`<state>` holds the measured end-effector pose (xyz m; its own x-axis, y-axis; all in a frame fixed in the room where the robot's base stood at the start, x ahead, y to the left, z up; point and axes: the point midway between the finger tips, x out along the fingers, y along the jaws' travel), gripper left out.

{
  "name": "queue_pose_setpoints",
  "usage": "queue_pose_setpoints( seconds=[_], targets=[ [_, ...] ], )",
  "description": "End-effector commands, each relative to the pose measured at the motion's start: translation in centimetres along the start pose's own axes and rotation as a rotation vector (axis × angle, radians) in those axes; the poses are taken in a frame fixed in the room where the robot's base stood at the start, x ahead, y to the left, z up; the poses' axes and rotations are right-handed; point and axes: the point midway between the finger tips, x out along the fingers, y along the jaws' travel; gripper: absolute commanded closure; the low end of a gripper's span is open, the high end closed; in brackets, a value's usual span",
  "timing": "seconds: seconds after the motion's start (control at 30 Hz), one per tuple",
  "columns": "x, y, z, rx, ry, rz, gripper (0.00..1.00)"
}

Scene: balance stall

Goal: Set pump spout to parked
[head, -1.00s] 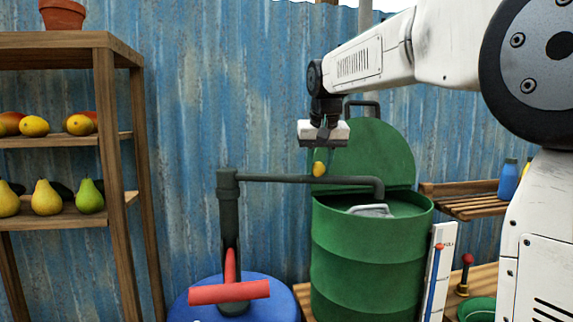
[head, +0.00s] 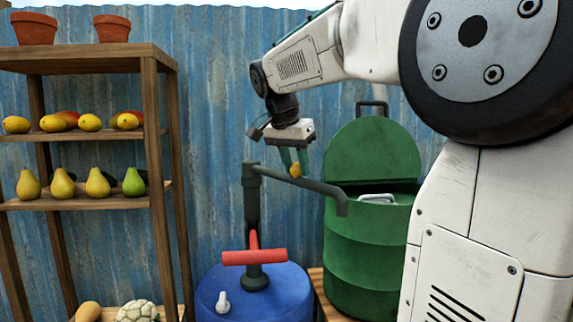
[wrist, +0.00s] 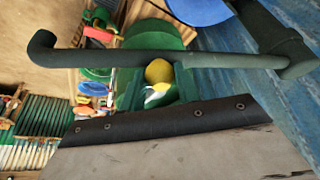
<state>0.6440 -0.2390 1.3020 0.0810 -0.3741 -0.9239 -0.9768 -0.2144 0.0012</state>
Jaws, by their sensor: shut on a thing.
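The dark pump spout (head: 305,184) runs from the top of the upright pump post (head: 252,205) towards the right and nearer to me, ending in a downturned tip. In the head view the tip overlaps the left side of the open green drum (head: 365,245); I cannot tell if it is over the opening. A yellow knob (head: 295,170) sits on the spout. My gripper (head: 295,163) comes from above with its green fingers shut on this knob. The wrist view shows the spout (wrist: 160,59) crossing the picture and the yellow knob (wrist: 158,71) between the fingers.
The pump stands on a blue barrel (head: 250,295) with a red handle (head: 254,257) and a white tap (head: 222,303). A wooden shelf (head: 150,180) with fruit stands at the left. The drum's raised lid (head: 375,148) is behind the spout. A blue corrugated wall (head: 215,130) closes the back.

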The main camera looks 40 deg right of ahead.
Motion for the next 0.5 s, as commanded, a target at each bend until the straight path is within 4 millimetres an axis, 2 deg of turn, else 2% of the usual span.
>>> queue_pose_setpoints(
  seconds=[0.47, 0.5],
  targets=[
    [-0.04, 0.12, -0.06, 0.025, -0.001, 0.008, 1.0],
    [-0.05, 0.11, -0.04, 0.024, -0.001, 0.007, 0.65]
  ],
)
